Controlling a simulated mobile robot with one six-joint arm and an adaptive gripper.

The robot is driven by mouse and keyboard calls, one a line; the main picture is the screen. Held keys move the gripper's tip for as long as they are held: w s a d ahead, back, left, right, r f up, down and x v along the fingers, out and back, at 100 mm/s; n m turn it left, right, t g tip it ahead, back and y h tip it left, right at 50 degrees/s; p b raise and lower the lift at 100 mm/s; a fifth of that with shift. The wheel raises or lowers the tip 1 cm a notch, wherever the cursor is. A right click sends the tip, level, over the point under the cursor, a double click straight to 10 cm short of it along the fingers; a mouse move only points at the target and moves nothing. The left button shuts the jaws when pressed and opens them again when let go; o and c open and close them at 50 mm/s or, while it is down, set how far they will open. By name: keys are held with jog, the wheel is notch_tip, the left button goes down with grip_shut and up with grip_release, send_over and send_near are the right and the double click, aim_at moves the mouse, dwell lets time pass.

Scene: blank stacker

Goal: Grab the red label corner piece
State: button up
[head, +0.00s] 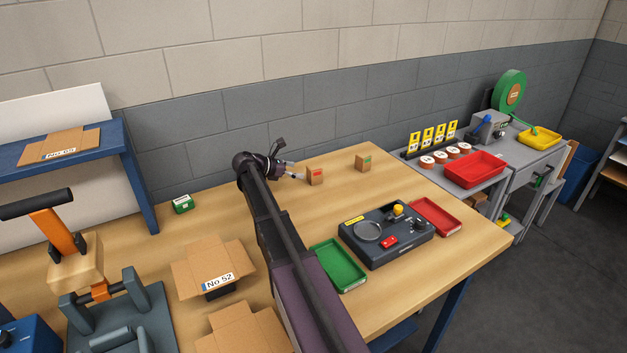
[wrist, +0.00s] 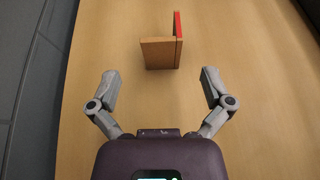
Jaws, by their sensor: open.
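The red label corner piece (head: 315,177) is a small brown cardboard corner with a red label, standing on the wooden table near the wall. In the wrist view the corner piece (wrist: 158,53) stands ahead of my gripper, its red edge at the upper right. My gripper (wrist: 160,78) is open and empty, its two fingers spread either side of the piece's near face and short of it. In the head view my gripper (head: 291,169) is just left of the piece. A similar corner piece with a green label (head: 363,162) stands to its right.
A green tray (head: 325,250), a dark device with a dial (head: 400,252) and a red tray (head: 455,214) lie nearer on the table. Cardboard blanks (head: 190,280) and a small green box (head: 182,204) are at left. The wall runs behind. Table between the two corner pieces is clear.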

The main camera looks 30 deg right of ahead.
aim_at(309, 170)
jog(key=shift+d, duration=0.15)
jog(key=shift+b+x, duration=0.8)
jog(key=shift+x, duration=1.7)
jog(key=shift+s+r, duration=0.1)
jog(key=shift+s, duration=0.05)
jog(key=c, duration=0.8)
